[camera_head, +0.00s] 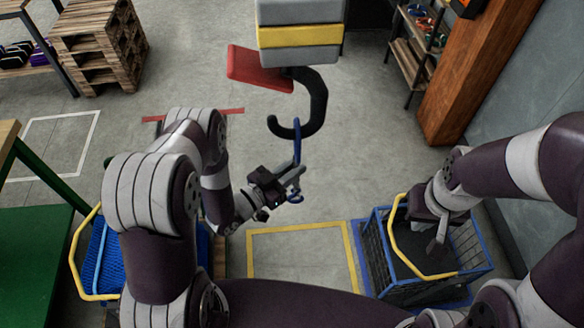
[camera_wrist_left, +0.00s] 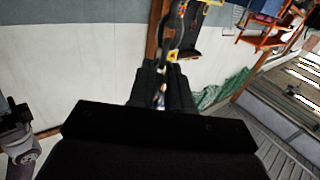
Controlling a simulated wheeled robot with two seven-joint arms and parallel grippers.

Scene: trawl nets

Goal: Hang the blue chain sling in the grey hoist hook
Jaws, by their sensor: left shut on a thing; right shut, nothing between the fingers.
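The dark grey hoist hook (camera_head: 318,100) hangs below the grey and yellow hoist block (camera_head: 300,36) in the head view, with its mouth facing left. My left gripper (camera_head: 293,178) is shut on the blue chain sling (camera_head: 297,148) below the hook. The sling's upper blue link stands upright and overlaps the bottom bend of the hook. I cannot tell whether it is around the hook or in front of it. A small blue end of the sling shows below the fingers. My right gripper (camera_head: 438,238) is shut and empty over the right crate.
A red plate (camera_head: 258,70) juts left from the hoist block. A blue crate with a yellow handle (camera_head: 392,275) stands at lower right, and another blue crate (camera_head: 100,258) at lower left. A wooden post (camera_head: 480,75) and shelf stand at upper right. The middle floor is clear.

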